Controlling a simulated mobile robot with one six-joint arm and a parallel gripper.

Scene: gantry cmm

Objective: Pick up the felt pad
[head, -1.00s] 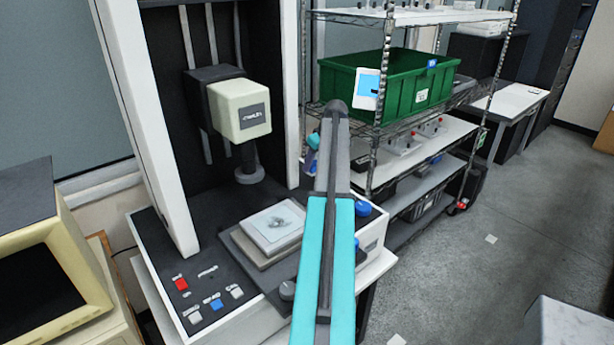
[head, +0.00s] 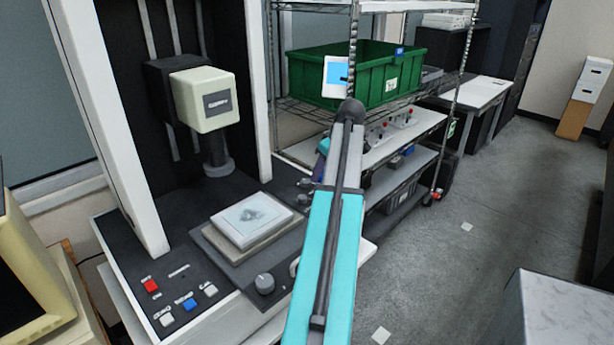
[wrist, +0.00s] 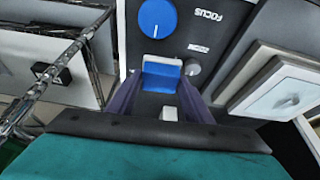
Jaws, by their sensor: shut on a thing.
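My gripper (wrist: 160,92) shows in the wrist view with its two dark purple fingers pointing up the picture. It is shut on a small blue block with a pale far edge, which I take to be the felt pad (wrist: 161,77). A small pale piece shows between the fingers nearer the palm; I cannot tell what it is. In the head view my gripper (head: 321,158) is mostly hidden behind my arm, beside the measuring machine's right side, and the pad cannot be made out there.
The machine's stage carries a pale square plate (head: 252,219) with a dark smudge. A blue focus knob (wrist: 157,17) lies just beyond the fingertips in the wrist view. A wire shelf with a green bin (head: 355,75) stands behind. Open floor (head: 450,240) lies to the right.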

